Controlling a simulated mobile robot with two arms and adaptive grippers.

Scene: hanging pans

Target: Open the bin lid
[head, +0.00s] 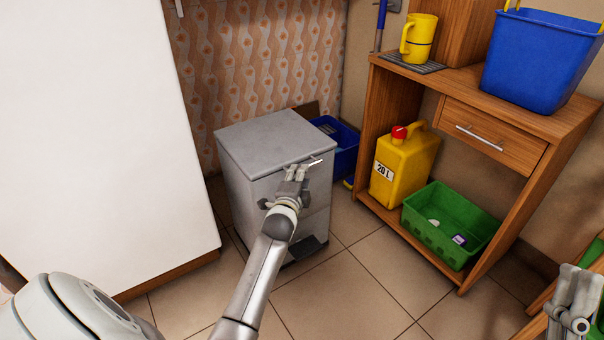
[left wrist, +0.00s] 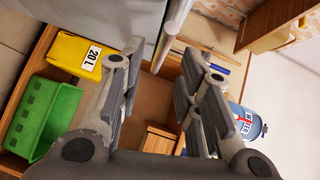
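The grey bin (head: 240,195) stands on the tiled floor with its flat lid (head: 275,138) down. A thin metal bar handle (head: 315,163) sticks out at the lid's front edge; it also shows in the left wrist view (left wrist: 174,35). My left gripper (head: 300,172) is at the bin's upper front, by this handle. In the left wrist view its fingers (left wrist: 160,80) are spread apart, with the bar between or just beyond the tips; contact cannot be told. My right gripper (head: 572,295) is at the lower right edge, away from the bin, partly cut off.
A white cabinet (head: 100,130) stands left of the bin. A wooden shelf unit (head: 460,175) on the right holds a yellow canister (head: 402,172), a green crate (head: 440,238) and a blue bucket (head: 540,62). A blue container (head: 345,160) is behind the bin. Floor in front is clear.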

